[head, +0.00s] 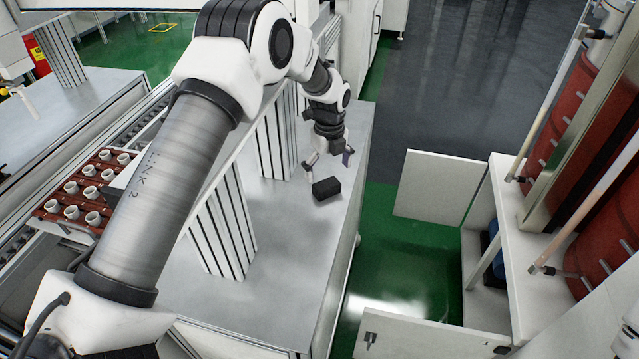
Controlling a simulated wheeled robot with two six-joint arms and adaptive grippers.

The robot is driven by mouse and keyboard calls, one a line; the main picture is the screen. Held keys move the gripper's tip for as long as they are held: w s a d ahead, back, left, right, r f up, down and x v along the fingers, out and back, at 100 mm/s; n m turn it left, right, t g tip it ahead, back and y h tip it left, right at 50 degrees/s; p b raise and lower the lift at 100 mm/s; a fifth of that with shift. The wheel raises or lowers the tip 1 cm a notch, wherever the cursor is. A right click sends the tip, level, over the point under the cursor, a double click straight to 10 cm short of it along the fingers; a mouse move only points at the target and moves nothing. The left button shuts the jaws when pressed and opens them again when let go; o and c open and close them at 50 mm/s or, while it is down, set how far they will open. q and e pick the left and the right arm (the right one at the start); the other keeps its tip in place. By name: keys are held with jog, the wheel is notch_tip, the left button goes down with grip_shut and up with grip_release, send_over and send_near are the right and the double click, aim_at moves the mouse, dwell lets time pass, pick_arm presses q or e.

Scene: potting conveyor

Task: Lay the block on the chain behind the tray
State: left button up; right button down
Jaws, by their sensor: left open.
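The black block (326,188) lies on the grey metal table (270,270), near its right edge. My left gripper (328,163) is open just above the block, pointing down, with its fingers apart; I cannot tell whether a finger touches the block. The red-brown tray (60,212) with several white cups stands on the chain conveyor (20,236) at the left. My left arm covers part of the tray's right side and part of the conveyor. My right gripper is not in view.
Upright aluminium profiles (222,228) stand between the conveyor and the table. An open white cabinet (505,235) and red drums (567,150) are at the right. The front part of the table is clear, and green floor (385,250) lies beyond its right edge.

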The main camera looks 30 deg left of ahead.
aim_at(327, 184)
pick_arm(q)
jog(key=f, duration=0.2)
jog(key=f+p, duration=0.1)
jog(key=a+f+p, duration=0.1)
jog(key=f, duration=0.1)
jog(key=shift+w+f, duration=0.1)
jog(key=shift+f, duration=0.25)
jog(key=shift+d+f, duration=0.1)
jog(key=shift+d, duration=0.25)
jog(key=shift+c, duration=1.3)
jog(key=c, duration=1.1)
jog(key=shift+r, duration=0.2)
